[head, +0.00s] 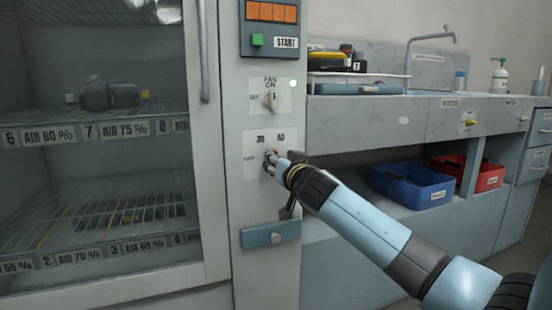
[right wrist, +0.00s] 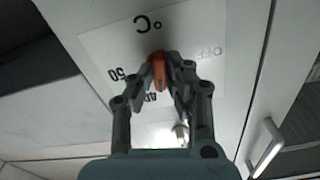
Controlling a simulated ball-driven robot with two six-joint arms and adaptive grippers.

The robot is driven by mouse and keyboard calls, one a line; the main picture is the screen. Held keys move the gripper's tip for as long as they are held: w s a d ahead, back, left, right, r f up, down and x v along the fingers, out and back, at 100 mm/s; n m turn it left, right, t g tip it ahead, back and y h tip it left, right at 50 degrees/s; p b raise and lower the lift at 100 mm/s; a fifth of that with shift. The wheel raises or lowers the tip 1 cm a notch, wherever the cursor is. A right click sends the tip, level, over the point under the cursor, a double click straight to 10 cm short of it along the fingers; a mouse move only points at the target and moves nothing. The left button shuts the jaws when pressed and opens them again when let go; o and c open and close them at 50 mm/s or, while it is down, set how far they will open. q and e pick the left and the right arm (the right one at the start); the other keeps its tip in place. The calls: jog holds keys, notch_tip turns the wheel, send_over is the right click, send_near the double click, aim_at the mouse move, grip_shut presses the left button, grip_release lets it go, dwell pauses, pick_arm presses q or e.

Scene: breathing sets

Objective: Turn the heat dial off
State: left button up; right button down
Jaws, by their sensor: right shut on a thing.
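The heat dial (right wrist: 158,72) shows in the right wrist view as a red-orange bar on a white plate (right wrist: 100,45) marked °C, 50, 40 and OFF. My right gripper (right wrist: 160,75) is shut on the dial, one finger on each side of the bar. The bar lies roughly along the line towards the 40 mark, away from OFF; the fingers partly hide its ends. In the head view my right gripper (head: 272,158) reaches the dial plate (head: 250,172) from the right and covers most of the dial. My left gripper is not in view.
A blue latch plate (head: 255,238) sits below. The glass-door cabinet (head: 215,200) stands left. Blue (head: 420,195) and red (head: 490,178) bins sit right.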

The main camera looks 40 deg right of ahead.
pick_arm(q)
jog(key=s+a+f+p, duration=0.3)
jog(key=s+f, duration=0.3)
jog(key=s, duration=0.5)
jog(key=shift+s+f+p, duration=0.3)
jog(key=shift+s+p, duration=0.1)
jog(key=shift+p, duration=0.45)
pick_arm(e)
jog(key=n, duration=2)
jog(key=shift+f, duration=0.15)
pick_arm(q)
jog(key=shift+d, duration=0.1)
pick_arm(e)
jog(key=shift+n, duration=0.3)
jog(key=c, duration=1.3)
grip_release()
jog(key=shift+c, duration=0.2)
jog(key=shift+s, duration=0.15)
